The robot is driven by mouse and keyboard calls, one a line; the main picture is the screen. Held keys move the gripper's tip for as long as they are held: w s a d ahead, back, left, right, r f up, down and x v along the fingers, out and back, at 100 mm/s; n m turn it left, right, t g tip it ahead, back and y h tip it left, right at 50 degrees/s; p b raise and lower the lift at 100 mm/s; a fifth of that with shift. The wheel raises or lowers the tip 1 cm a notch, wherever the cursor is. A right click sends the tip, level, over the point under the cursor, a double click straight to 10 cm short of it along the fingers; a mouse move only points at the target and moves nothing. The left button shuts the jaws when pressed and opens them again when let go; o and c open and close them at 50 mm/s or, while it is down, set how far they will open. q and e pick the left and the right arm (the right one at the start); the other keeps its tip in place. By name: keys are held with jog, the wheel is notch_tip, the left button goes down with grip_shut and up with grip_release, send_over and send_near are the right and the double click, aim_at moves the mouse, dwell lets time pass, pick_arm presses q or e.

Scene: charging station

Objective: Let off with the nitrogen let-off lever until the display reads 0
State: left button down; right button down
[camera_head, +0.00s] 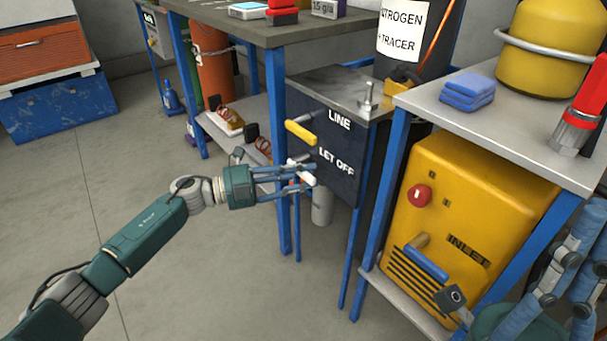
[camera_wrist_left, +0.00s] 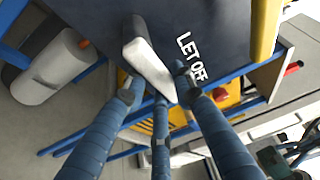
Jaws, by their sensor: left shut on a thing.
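The dark panel (camera_head: 340,180) carries the words LINE and LET OFF. The white let-off lever (camera_head: 298,171) sticks out beside LET OFF, and the left wrist view shows it as a white bar (camera_wrist_left: 150,62). My left gripper (camera_head: 304,180) is shut on this lever, its blue fingers around it; the fingers partly hide it. The yellow line lever (camera_head: 300,132) is just above and apart from the gripper. The nitrogen cylinder (camera_head: 405,35) stands behind the panel. My right gripper (camera_head: 560,275) is at the lower right, partly cut off. No readable pressure figure shows.
A yellow INLET machine (camera_head: 460,215) with a red knob stands under the right table (camera_head: 510,125), which bears blue cloths (camera_head: 467,90) and a yellow tank (camera_head: 550,50). A grey-white cylinder (camera_head: 322,207) is below the panel. The floor at left is clear.

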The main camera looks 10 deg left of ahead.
pick_arm(q)
jog(key=shift+s+d+f, duration=0.1)
jog(key=shift+f, duration=0.25)
jog(key=c, duration=1.4)
grip_release()
jog(key=shift+r, duration=0.2)
jog(key=v, duration=1.2)
jog(key=shift+a, duration=0.2)
